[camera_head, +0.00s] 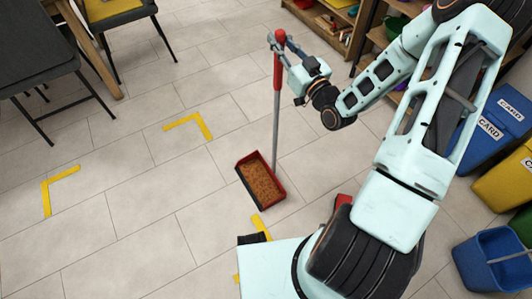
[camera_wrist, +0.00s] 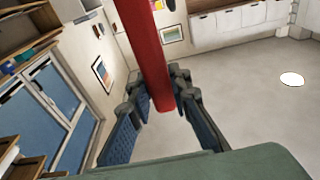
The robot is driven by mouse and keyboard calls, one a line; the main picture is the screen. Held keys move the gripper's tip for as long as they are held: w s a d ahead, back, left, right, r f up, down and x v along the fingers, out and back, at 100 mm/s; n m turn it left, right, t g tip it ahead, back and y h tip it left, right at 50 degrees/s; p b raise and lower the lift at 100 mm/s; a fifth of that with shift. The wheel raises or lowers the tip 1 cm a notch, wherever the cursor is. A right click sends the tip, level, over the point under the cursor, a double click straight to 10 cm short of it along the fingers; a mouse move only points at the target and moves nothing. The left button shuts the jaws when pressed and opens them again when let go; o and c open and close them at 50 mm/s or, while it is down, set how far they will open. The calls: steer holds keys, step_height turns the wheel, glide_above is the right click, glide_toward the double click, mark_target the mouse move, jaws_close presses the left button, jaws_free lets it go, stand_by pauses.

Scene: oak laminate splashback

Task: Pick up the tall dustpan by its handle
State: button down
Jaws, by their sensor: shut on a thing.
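The tall dustpan (camera_head: 277,72) stands near the middle of the head view. It has a red grip at the top, a thin grey pole, and a red and black pan (camera_head: 280,190) with brown bits in it. My gripper (camera_head: 281,41) is shut on the upper end of the red grip. In the wrist view, the red grip (camera_wrist: 150,50) runs between the fingers of my gripper (camera_wrist: 164,101). The pole is close to upright. I cannot tell whether the pan touches the floor.
Chairs (camera_head: 38,62) stand at the upper left. Low shelves (camera_head: 335,25) are at the top right. A blue bin (camera_head: 493,128), a yellow bin (camera_head: 503,183) and a blue bucket (camera_head: 487,265) stand at the right. Tiled floor with yellow tape corners (camera_head: 205,125) is clear at left.

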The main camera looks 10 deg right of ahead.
steer(key=shift+r, duration=0.25)
